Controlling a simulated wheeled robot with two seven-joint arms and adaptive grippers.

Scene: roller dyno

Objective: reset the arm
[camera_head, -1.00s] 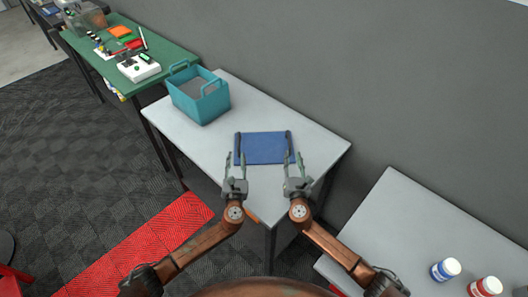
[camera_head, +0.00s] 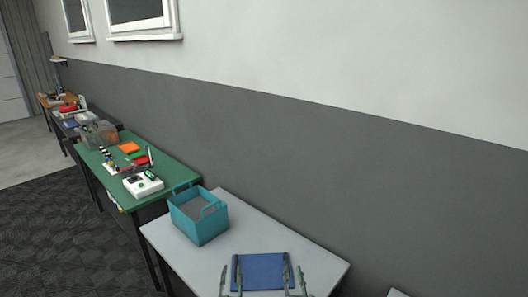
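My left gripper (camera_head: 231,282) shows only its fingers at the bottom edge of the head view. They are spread apart with nothing seen between them. My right gripper (camera_head: 295,281) is to its right, also with its fingers apart and nothing seen between them. The rest of both arms is below the frame. Both grippers are in front of a blue mat-like item (camera_head: 262,270) with dark side edges on the light grey table (camera_head: 180,247). I cannot tell whether the fingers touch it.
A teal basket (camera_head: 199,216) with handles stands at the back left of the grey table. A green table (camera_head: 180,177) with a white device (camera_head: 143,186) and several small items is beyond it. A grey and white wall runs behind the tables.

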